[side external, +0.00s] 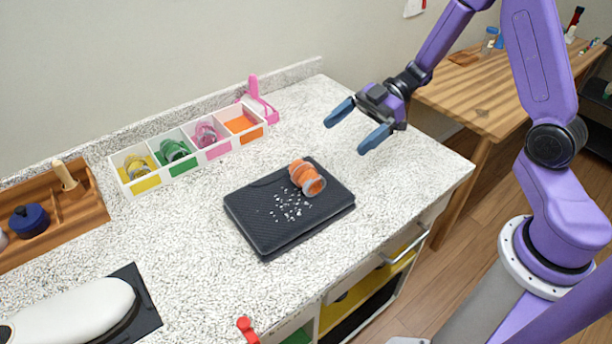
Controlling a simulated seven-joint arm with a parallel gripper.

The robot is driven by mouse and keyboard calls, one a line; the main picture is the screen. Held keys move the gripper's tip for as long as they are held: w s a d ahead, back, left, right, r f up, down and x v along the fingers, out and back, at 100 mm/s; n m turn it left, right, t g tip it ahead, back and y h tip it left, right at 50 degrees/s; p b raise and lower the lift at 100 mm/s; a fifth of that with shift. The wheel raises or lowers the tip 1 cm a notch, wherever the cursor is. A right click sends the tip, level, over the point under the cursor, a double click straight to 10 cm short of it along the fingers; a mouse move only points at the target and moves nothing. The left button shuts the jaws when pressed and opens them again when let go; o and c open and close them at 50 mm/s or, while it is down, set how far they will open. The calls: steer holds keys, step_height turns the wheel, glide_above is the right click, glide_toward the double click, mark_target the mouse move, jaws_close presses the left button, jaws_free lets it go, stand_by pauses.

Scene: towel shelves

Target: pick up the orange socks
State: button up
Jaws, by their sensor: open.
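The orange socks (309,179) are a rolled bundle, orange with grey bands. They lie on the right part of a dark grey flat mat or folded towel (262,242) on the speckled counter. Several small white bits lie just left of them on the same dark surface. My gripper (349,125) is open and empty. It is above the counter, up and to the right of the socks and apart from them. Its two blue fingers are spread wide.
A white divided box (128,183) holds yellow, green and pink rolls; its orange compartment (240,124) shows no roll. A pink object (260,104) stands behind it. A wooden tray (90,218) and white rounded object (75,308) are left. Counter right of the mat is clear.

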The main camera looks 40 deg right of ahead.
glide_toward(296, 179)
steer(key=x, duration=0.4)
steer(key=shift+w+r, duration=0.1)
steer(key=shift+w, duration=0.05)
steer(key=shift+x, duration=2.75)
steer(key=shift+s, duration=0.25)
steer(key=c, duration=0.9)
